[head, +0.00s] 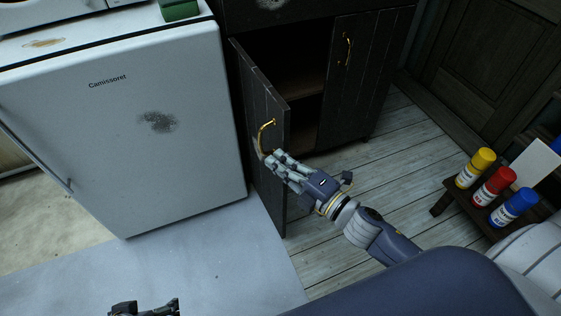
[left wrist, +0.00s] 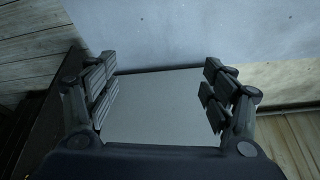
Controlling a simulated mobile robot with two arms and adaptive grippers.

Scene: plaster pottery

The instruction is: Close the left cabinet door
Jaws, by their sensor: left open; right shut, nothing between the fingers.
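The left cabinet door (head: 258,125) is dark wood with a brass handle (head: 266,134). It stands open, swung outward toward me, and the dark cabinet inside (head: 290,65) shows behind it. My right gripper (head: 277,163) is shut and empty; its fingertips are at the door's edge just below the handle. I cannot tell if they touch the door. My left gripper (head: 145,306) shows only in part at the bottom edge of the head view. In the left wrist view it (left wrist: 160,95) is open, with nothing between its fingers.
The right cabinet door (head: 350,85) is shut. A white fridge (head: 150,130) stands close on the left of the open door. At right, a small dark stand (head: 450,197) bears yellow, red and blue bottles (head: 495,186). Plank floor (head: 385,150) is clear before the cabinet.

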